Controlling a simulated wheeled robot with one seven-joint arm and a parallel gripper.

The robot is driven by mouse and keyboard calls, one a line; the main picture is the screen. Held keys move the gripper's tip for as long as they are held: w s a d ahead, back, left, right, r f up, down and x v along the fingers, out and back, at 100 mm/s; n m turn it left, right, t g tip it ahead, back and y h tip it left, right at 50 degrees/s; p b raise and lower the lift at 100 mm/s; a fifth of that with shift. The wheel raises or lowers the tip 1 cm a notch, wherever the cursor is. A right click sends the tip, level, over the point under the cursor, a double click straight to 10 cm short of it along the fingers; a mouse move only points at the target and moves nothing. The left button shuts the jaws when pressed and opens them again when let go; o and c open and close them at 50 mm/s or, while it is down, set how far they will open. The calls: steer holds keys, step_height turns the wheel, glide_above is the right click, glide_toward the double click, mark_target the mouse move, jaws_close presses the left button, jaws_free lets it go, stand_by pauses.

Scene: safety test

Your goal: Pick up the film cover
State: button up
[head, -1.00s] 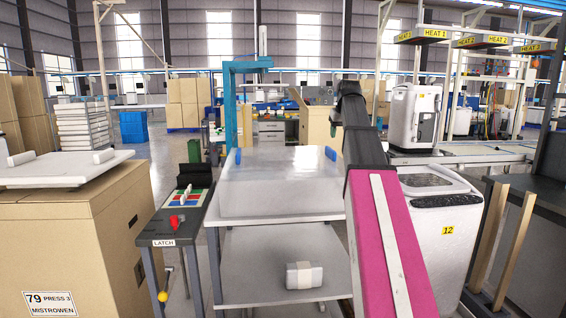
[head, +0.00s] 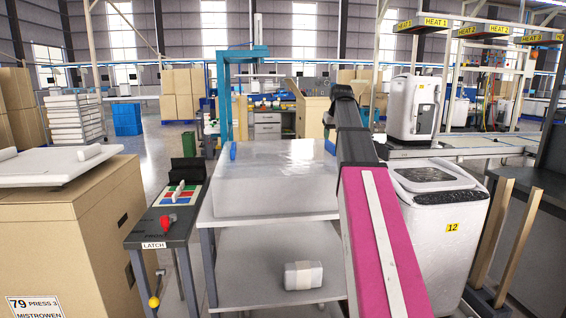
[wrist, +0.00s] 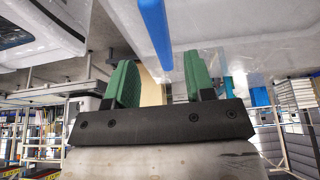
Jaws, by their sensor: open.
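The film cover (head: 272,190) is a clear, pale box-shaped sheet on top of the white table in the head view. A blue grip (head: 233,150) stands at its far left edge, and another blue grip (head: 330,147) at the far right is partly hidden by my arm. In the wrist view, my gripper (wrist: 160,78) is open, its two green fingers apart with nothing between them. A blue bar (wrist: 155,32) and part of the clear film lie just past the fingertips. My gripper is hidden behind my arm in the head view.
The table (head: 206,222) has a lower shelf (head: 255,265) with a wrapped white block (head: 303,275). A dark stand marked LATCH (head: 153,245), with a red knob, is close left. A large carton (head: 70,235) stands further left. A white machine marked 12 (head: 440,215) is close right.

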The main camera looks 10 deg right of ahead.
mark_target(331, 142)
steer(key=x, duration=0.5)
steer(key=shift+a, duration=0.1)
steer(key=shift+r, duration=0.1)
steer(key=shift+c, duration=0.3)
jaws_close()
